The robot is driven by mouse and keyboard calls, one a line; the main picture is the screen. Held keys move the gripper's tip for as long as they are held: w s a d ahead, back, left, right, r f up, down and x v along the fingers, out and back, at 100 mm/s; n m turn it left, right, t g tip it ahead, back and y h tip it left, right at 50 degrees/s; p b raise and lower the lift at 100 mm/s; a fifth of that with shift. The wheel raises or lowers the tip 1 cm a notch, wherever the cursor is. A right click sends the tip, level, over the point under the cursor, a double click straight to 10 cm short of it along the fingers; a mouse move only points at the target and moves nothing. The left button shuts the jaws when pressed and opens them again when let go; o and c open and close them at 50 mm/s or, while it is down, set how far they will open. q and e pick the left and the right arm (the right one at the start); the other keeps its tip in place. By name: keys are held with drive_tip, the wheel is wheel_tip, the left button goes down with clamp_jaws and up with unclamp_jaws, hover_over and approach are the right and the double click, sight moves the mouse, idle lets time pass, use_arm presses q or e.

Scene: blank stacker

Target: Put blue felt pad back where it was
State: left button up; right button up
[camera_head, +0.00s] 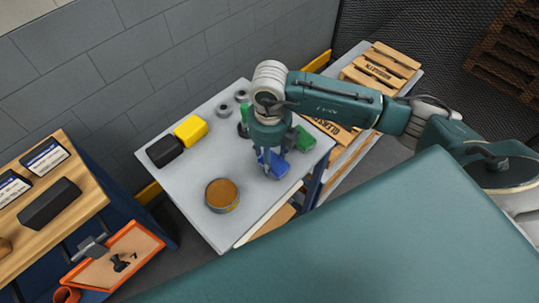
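A blue piece (279,166), which looks like the blue felt pad, is at the right part of the grey table (185,188). My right gripper (268,172) points down over it from above. Its fingers overlap the blue piece in this view and hide part of it. I cannot tell whether the fingers are closed on it, or whether it rests on the table or is slightly raised. My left gripper is not in view.
A yellow block (190,130), a black block (164,151), a round tin with a brown top (222,195), grey rings (223,111) and green pieces (305,139) stand on the table. An orange tray (84,281) is at lower left. Wooden crates (382,66) lie behind right.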

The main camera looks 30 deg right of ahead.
drive_tip(key=shift+f, duration=0.45)
drive_tip(key=o, duration=1.7)
drive_tip(key=shift+r+b, duration=0.3)
drive_tip(key=shift+r, duration=0.2)
wheel_tip(320, 180, up, 11)
drive_tip(key=b, duration=0.3)
drive_tip(key=shift+s, duration=0.15)
